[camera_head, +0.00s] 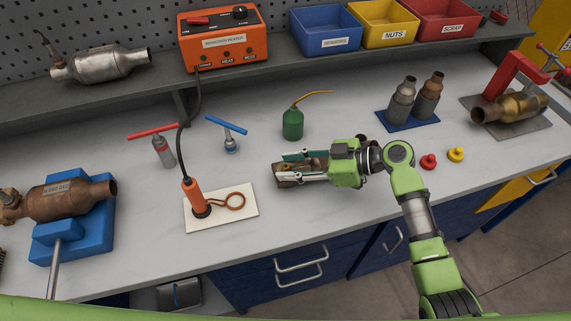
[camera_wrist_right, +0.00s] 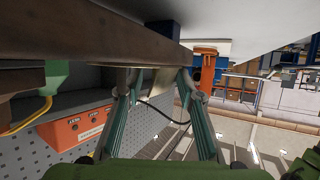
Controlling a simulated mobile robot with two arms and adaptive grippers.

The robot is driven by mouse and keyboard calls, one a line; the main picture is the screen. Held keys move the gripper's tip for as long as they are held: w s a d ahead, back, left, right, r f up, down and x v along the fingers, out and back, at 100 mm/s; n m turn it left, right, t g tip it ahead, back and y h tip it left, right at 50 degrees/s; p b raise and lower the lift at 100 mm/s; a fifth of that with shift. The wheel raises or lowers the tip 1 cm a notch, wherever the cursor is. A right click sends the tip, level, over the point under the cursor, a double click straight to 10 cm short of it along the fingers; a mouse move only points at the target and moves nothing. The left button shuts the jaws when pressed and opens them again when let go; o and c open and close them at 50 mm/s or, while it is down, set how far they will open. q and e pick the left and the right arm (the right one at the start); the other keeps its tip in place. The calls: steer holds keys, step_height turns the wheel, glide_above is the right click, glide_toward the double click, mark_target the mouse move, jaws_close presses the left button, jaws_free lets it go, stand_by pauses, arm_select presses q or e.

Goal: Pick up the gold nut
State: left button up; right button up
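I cannot make out a gold nut for sure in either view. My right gripper (camera_head: 300,167) is low over the middle of the bench, pointing left, its two teal fingers apart. A rusty brown piece (camera_head: 284,181) lies at the fingers and is partly hidden by them. In the right wrist view my right gripper (camera_wrist_right: 158,80) shows both fingers apart, with their tips close under a brown bar (camera_wrist_right: 90,42). Whether they touch it I cannot tell. My left gripper is not in view.
A green oil can (camera_head: 292,124) stands behind the gripper. Red (camera_head: 429,162) and yellow (camera_head: 456,154) plugs stand to its right. A yellow NUTS bin (camera_head: 390,36) is on the shelf.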

steer(key=shift+d, duration=0.1)
jaws_close()
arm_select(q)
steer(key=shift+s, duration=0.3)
arm_select(e)
steer(key=shift+r, duration=0.1)
